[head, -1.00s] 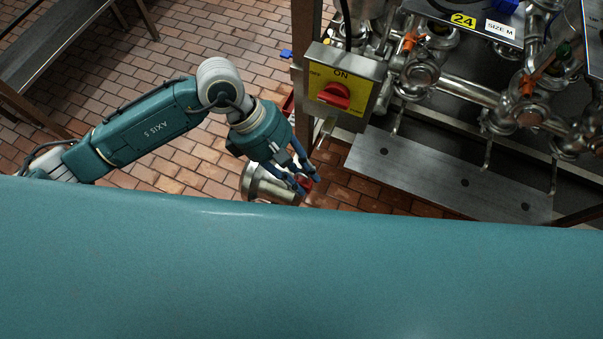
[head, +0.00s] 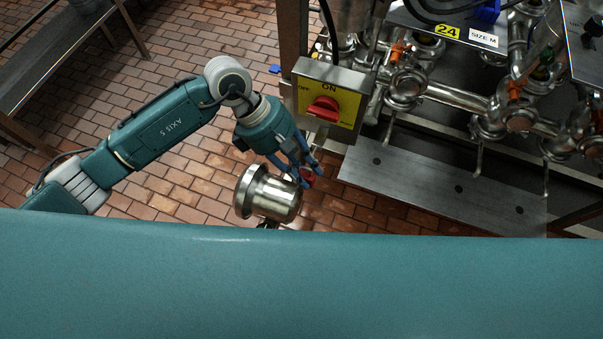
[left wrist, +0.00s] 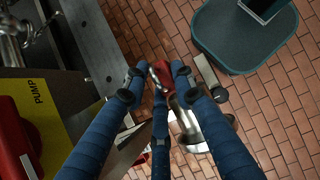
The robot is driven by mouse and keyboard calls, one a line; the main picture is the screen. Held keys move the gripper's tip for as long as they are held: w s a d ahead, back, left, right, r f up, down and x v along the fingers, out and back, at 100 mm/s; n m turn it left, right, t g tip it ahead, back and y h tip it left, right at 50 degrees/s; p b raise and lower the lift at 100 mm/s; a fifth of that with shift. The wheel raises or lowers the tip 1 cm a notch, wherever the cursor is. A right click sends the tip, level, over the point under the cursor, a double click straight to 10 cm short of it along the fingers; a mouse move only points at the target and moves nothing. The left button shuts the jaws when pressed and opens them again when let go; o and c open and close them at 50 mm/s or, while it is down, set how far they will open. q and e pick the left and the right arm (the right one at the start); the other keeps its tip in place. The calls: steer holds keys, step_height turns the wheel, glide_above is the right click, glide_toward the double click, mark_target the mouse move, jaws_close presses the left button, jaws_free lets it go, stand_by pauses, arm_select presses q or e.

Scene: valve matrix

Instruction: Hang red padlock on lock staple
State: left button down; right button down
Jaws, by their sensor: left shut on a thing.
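My left gripper (head: 309,175) is shut on the red padlock (head: 308,182), just below the yellow switch box (head: 328,92). The padlock also shows between the fingertips in the left wrist view (left wrist: 162,72), partly covered by the fingers. I see no contact between padlock and tab. My right gripper is out of view.
Steel pipes and valves (head: 405,88) fill the right, above a grey metal plate (head: 430,188). Brick floor (head: 180,190) is open at left, with a bench (head: 50,55) beyond.

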arm_select(q)
steer(key=w+b, duration=0.2)
steer(key=w+d+f+b, duration=0.1)
steer(key=w, duration=0.1)
steer(key=shift+f, duration=0.1)
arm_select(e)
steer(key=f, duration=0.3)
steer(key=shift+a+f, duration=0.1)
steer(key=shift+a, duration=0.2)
arm_select(q)
steer(key=shift+w, duration=0.15)
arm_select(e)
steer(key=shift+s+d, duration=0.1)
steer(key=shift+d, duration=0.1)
